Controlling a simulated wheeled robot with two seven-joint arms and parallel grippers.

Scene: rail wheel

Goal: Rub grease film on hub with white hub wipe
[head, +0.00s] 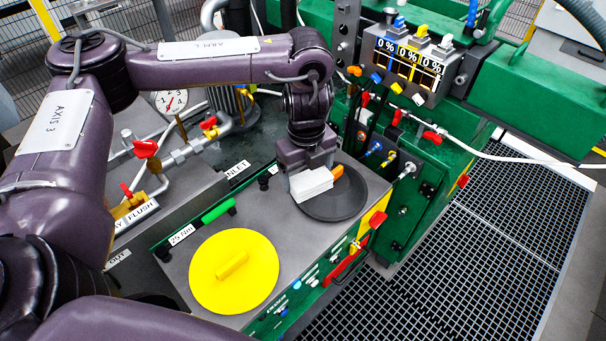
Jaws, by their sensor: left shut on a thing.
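My left gripper (308,166) points down over the grey-topped green bench and is shut on the white hub wipe (311,185), a small white block. The wipe is at the left side of a dark round dish (340,204). I cannot tell whether the wipe touches the dish. A small orange piece (337,172) shows just right of the wipe; I cannot tell what it belongs to. I cannot make out the hub or a grease film. My right gripper is not in view.
A yellow disc with a raised bar handle (234,272) lies on the bench at the front. A green-handled tool (218,211) lies behind it. Red-handled valves and pipes (145,149) stand at the left. A panel with several 0 % gauges (408,62) is at the back right.

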